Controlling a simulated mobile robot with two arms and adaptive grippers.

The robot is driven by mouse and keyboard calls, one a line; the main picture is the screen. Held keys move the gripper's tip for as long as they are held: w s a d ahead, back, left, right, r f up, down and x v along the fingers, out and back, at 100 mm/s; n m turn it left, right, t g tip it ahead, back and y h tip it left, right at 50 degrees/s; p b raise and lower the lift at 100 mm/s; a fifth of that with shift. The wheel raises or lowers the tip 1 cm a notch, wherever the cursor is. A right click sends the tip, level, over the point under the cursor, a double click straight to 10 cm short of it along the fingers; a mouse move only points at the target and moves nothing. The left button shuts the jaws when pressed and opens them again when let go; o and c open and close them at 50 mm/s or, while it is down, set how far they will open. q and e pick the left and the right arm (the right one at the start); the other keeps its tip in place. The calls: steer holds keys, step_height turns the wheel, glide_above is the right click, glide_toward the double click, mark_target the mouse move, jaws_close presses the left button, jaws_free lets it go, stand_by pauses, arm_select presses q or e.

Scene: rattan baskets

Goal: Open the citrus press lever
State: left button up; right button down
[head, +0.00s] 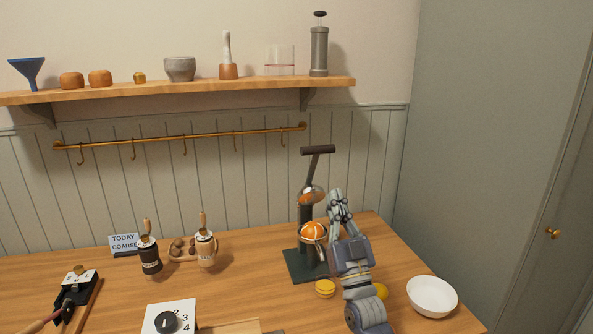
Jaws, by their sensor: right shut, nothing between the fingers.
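The citrus press (306,215) stands upright on its dark base at the right part of the wooden table. Its lever, with a brown grip (318,150), points up and slightly right. An orange half (313,231) shows in the cup below the press's metal cone (313,193). My right gripper (336,197) is shut and empty, just right of the press column, with its fingers pointing up, below the lever's grip. I cannot tell whether it touches the press. My left gripper is not in view.
A white bowl (432,297) stands at the right table edge. A yellow round piece (325,288) and a yellow fruit (381,291) lie near my right arm. A shelf (200,88) hangs above.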

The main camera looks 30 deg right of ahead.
steer(key=w+f+p+x, duration=0.1)
steer(key=p+x, duration=0.3)
steer(key=x, duration=0.8)
steer(key=shift+w+d, duration=0.2)
steer(key=shift+d, duration=0.2)
steer(key=shift+f, duration=0.1)
